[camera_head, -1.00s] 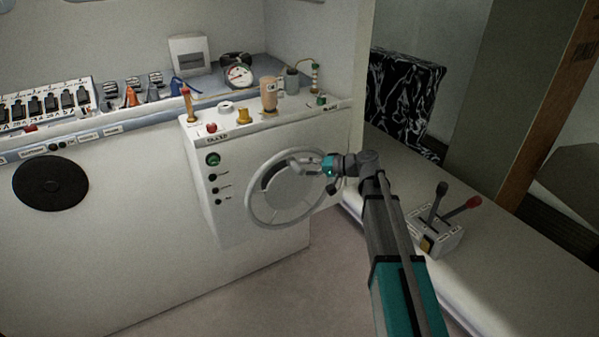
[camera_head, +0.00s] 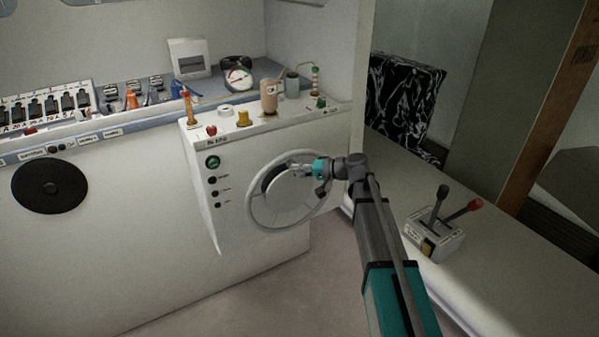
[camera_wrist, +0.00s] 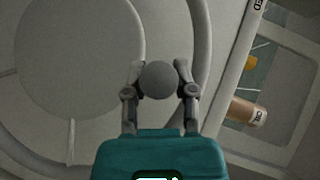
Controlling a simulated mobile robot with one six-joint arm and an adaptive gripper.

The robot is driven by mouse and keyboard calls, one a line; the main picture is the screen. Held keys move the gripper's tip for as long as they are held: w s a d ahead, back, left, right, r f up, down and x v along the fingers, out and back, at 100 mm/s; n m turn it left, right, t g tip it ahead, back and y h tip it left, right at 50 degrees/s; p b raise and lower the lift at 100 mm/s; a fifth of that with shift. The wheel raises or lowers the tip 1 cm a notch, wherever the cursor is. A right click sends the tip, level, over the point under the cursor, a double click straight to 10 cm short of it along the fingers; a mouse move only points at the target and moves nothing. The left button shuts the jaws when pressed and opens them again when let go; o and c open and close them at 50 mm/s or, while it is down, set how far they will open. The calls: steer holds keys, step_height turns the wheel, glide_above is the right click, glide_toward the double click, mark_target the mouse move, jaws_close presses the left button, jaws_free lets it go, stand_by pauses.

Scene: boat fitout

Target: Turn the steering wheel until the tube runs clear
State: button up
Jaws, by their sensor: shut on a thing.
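The grey steering wheel (camera_head: 252,212) is on the front of the white console (camera_head: 225,225). Its broad hub (camera_wrist: 75,50) fills the left of the wrist view. My gripper (camera_head: 300,168) is at the wheel's upper right and hides part of it. In the wrist view its two fingers are shut on a round grey knob (camera_wrist: 159,79) in front of the wheel. A thin upright tube (camera_head: 315,78) with coloured fittings stands at the console's back right. I cannot tell what is inside it, or whether it is the task's tube.
A brown container (camera_head: 269,97), a yellow knob (camera_head: 243,118) and a red knob (camera_head: 211,130) stand on the console top. A round gauge (camera_head: 238,78) is behind. A lever box (camera_head: 434,240) sits on the right bench. The floor below the wheel is clear.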

jaws_close()
steer(key=shift+d, duration=0.15)
steer(key=shift+a, duration=0.25)
